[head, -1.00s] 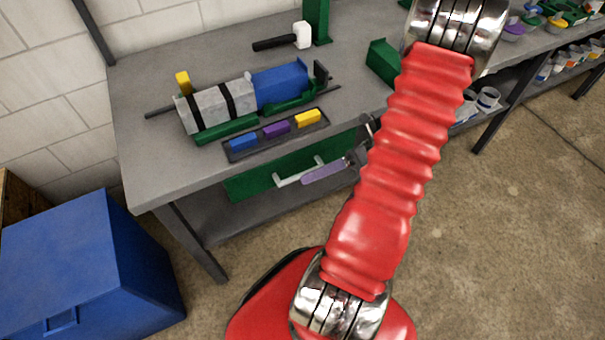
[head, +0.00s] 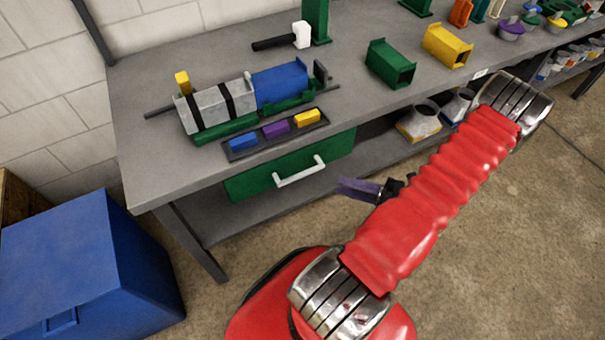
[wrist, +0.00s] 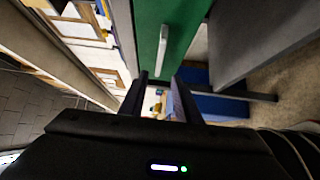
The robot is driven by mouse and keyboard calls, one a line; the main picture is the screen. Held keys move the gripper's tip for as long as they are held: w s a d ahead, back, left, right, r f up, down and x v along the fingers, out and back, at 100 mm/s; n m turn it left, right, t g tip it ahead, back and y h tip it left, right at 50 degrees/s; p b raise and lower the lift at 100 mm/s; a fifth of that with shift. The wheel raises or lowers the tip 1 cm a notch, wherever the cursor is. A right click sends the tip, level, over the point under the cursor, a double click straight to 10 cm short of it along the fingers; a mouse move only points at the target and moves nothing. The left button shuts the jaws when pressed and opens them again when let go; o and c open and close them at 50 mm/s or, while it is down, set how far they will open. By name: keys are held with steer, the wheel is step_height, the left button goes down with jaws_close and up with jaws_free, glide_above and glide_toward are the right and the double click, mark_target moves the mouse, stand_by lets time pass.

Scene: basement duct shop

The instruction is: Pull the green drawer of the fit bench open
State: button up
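The green drawer (head: 252,183) hangs under the worktop of the grey fit bench (head: 160,185) and looks shut. Its pale bar handle (head: 300,173) runs across the front. In the wrist view the green drawer front (wrist: 172,15) is at the top centre, with the handle (wrist: 161,52) upright in the picture. My gripper (head: 350,188) is in front and to the right of the handle, apart from it. In the wrist view my gripper (wrist: 160,98) has its two fingers apart, with nothing between them; the handle lies beyond the gap.
A tray (head: 235,154) of coloured blocks and a blue-and-grey assembly (head: 220,105) sit on the bench above the drawer. Green (head: 383,62) and yellow (head: 440,48) duct pieces stand farther right. A blue bin (head: 75,265) is on the floor at left. Floor before the drawer shows clear.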

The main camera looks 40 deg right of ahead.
mark_target(305, 176)
steer(key=shift+w+a, duration=0.1)
steer(key=shift+x, duration=6.8)
steer(key=shift+c, duration=0.2)
jaws_close()
steer(key=shift+f, duration=0.1)
